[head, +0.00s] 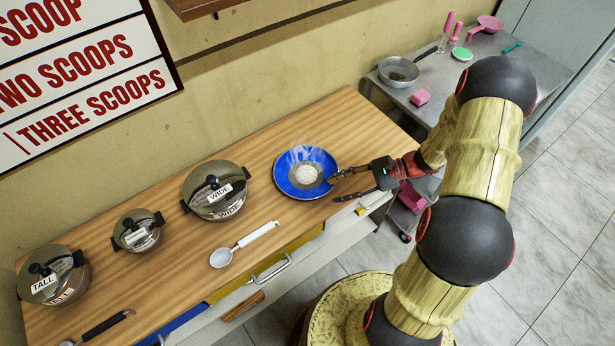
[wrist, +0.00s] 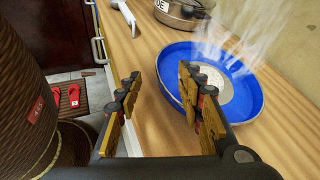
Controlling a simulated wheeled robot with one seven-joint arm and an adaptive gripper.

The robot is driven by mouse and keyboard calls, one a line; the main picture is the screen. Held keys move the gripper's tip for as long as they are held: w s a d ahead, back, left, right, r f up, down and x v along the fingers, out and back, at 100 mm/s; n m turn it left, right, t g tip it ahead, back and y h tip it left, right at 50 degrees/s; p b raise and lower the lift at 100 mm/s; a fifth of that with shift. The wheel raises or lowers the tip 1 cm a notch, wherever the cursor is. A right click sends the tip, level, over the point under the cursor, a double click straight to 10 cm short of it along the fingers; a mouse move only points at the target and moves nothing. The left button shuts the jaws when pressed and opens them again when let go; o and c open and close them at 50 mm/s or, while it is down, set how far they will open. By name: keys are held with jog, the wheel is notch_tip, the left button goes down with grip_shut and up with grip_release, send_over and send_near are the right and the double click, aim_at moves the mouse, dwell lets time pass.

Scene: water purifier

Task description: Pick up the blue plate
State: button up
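The blue plate (head: 284,182) lies on the wooden counter, to the right of the large "WIDE" pot, with a pale round mound in its middle. My gripper (head: 332,190) is beside the plate's right side, with its fingers apart and pointing left. In the wrist view the plate (wrist: 255,98) is at the right, with whitish vapour above it. There my gripper (wrist: 163,100) is open; the right finger overlaps the plate's near rim and the left finger is over the counter outside it. I cannot tell whether a finger touches the rim.
A pot marked "WIDE" (head: 208,196), a white ladle (head: 245,243), a small pot (head: 135,233) and a "TALL" pot (head: 62,282) stand or lie left of the plate. A metal table (head: 440,100) with a bowl (head: 398,72) is at the right. The counter in front of the plate is clear.

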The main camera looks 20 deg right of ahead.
aim_at(317, 195)
jog(key=x, duration=0.2)
jog(key=shift+a+f+b, duration=0.2)
jog(key=shift+a+b, duration=0.05)
jog(key=shift+b, duration=0.05)
jog(key=x, duration=0.1)
jog(key=b+x, duration=0.1)
jog(key=x, duration=0.3)
jog(key=shift+w+d+f+b, duration=0.1)
jog(key=shift+w+f+b, duration=0.1)
jog(key=shift+w+b, duration=0.2)
jog(key=c, duration=0.3)
jog(key=shift+s, duration=0.1)
grip_shut()
